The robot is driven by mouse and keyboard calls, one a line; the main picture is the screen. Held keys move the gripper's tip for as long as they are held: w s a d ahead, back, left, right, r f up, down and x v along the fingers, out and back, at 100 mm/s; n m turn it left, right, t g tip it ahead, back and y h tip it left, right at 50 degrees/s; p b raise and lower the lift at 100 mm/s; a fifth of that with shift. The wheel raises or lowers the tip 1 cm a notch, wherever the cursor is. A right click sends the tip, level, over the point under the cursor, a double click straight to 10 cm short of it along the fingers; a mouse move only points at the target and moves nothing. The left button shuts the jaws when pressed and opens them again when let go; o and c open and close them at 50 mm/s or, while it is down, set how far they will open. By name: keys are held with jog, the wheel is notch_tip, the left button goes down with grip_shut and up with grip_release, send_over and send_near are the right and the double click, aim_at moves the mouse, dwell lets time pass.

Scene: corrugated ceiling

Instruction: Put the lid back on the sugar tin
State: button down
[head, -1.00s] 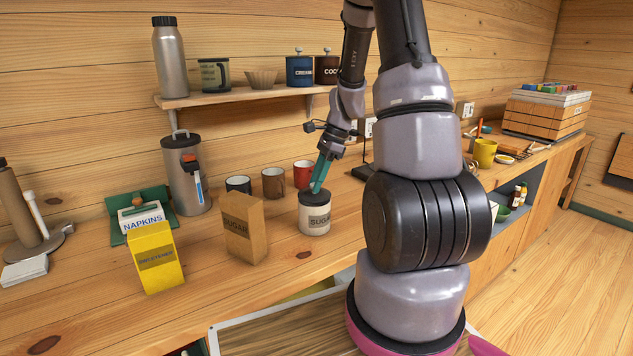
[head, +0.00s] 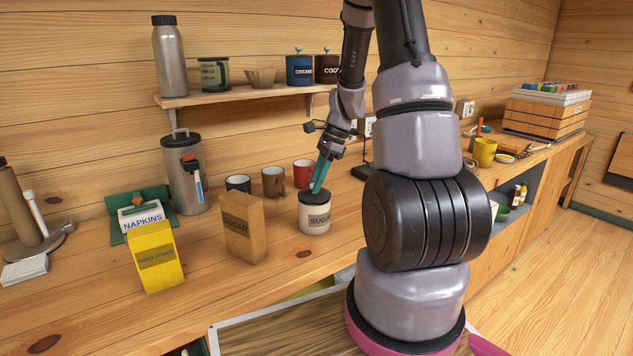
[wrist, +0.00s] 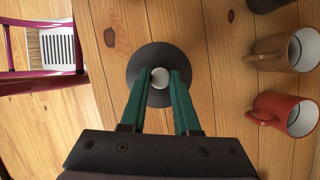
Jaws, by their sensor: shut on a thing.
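The sugar tin (head: 314,218) is a cream canister with a dark "SUGAR" label, upright on the counter. Its dark round lid (head: 313,197) sits at the tin's top; I cannot tell if it is fully seated. In the wrist view the lid (wrist: 153,98) appears as a dark disc with a pale knob (wrist: 159,78) in its middle, and it hides the tin beneath. My gripper (head: 317,188) has teal fingers and points down at the lid. In the wrist view my gripper (wrist: 160,78) is shut on the lid's knob, one finger on each side.
Dark, brown and red mugs (head: 303,173) stand behind the tin. A brown sugar bag (head: 244,228) stands to its left, with a yellow sweetener box (head: 157,257) and napkin holder (head: 141,213) farther left. A shelf (head: 235,96) hangs above. Counter in front of the tin is clear.

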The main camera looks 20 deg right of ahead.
jog(key=shift+c, duration=0.4)
grip_release()
jog(key=shift+r, duration=3.5)
grip_shut()
